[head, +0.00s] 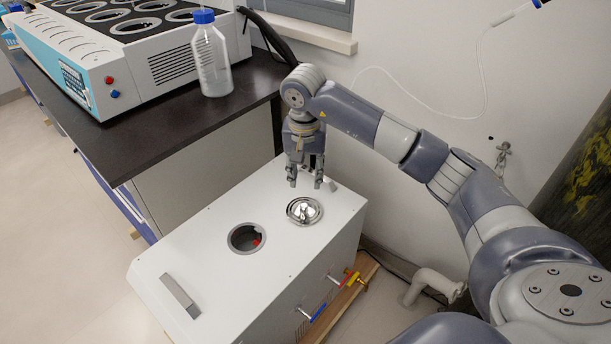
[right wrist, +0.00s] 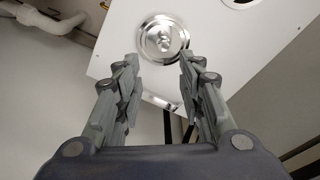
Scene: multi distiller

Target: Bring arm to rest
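My right gripper (head: 305,184) hangs pointing down above the white box-shaped unit (head: 195,250), just behind a round shiny metal lid (head: 304,210) on its top. In the right wrist view the two fingers (right wrist: 155,85) are apart with nothing between them, and the lid (right wrist: 163,40) shows beyond the fingertips. The gripper is not touching the lid. My right arm reaches in from the right of the head view, bent at the elbow. My left gripper is not in view.
An open round hole (head: 246,238) with something red inside is beside the lid. Coloured valve handles (head: 338,281) stick out of the unit's side. A dark bench (head: 160,130) at left holds a multi-well machine (head: 140,55) and a blue-capped bottle (head: 211,60). A wall stands behind.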

